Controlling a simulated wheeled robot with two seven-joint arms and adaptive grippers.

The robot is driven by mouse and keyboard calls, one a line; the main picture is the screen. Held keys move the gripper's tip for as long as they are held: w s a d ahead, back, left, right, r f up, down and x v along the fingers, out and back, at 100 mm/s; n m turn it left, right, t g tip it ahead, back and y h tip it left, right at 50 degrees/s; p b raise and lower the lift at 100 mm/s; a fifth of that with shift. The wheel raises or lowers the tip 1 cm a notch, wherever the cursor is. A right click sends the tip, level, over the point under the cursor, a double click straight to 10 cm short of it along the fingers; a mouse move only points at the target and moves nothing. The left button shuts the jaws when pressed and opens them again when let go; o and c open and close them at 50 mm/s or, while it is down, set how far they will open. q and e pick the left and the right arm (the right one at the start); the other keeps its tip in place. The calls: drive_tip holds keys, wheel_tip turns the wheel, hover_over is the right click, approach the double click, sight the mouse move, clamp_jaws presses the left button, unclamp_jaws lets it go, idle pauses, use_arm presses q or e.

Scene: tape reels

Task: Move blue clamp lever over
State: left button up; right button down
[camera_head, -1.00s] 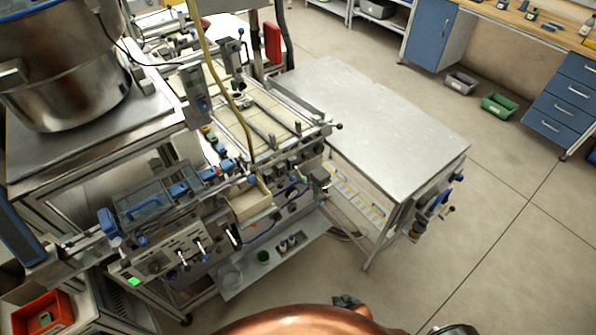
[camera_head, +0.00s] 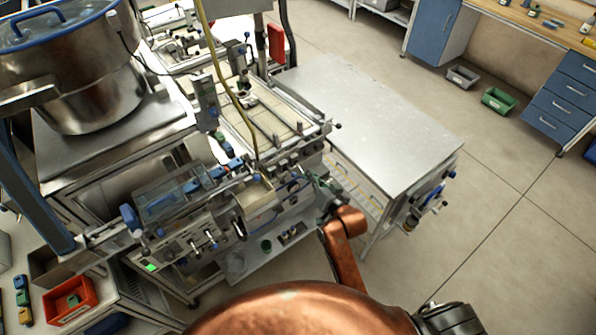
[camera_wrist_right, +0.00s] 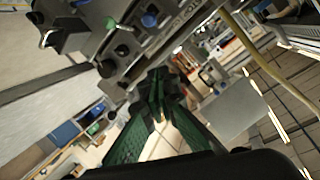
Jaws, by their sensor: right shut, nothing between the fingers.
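Several blue clamp levers sit on the metal machine in the head view, including one at the front of its upper bed (camera_head: 235,163) and one further left (camera_head: 192,186). I cannot tell which is the task's lever. My right gripper (camera_head: 322,190) is by the machine's right front end, to the right of these levers, and partly merges with the dark fittings there. In the right wrist view its green fingers (camera_wrist_right: 158,88) are shut and empty, just below a metal rail with a round blue knob (camera_wrist_right: 148,19). I cannot tell whether they touch the rail. My left gripper is not in view.
A bare grey metal table (camera_head: 375,120) stands right of the machine. A yellow hose (camera_head: 222,85) hangs over the machine bed. A large steel pot (camera_head: 85,85) stands at the upper left and a red bin (camera_head: 70,299) at the lower left. The floor at the right is open.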

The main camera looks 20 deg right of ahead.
hover_over(290, 172)
drive_tip(key=d, duration=0.4)
wheel_tip(290, 172, down, 3)
drive_tip(key=s+f, duration=0.1)
drive_tip(key=s+a+f, duration=0.1)
drive_tip(key=s, duration=0.1)
drive_tip(key=shift+a+f, duration=0.3)
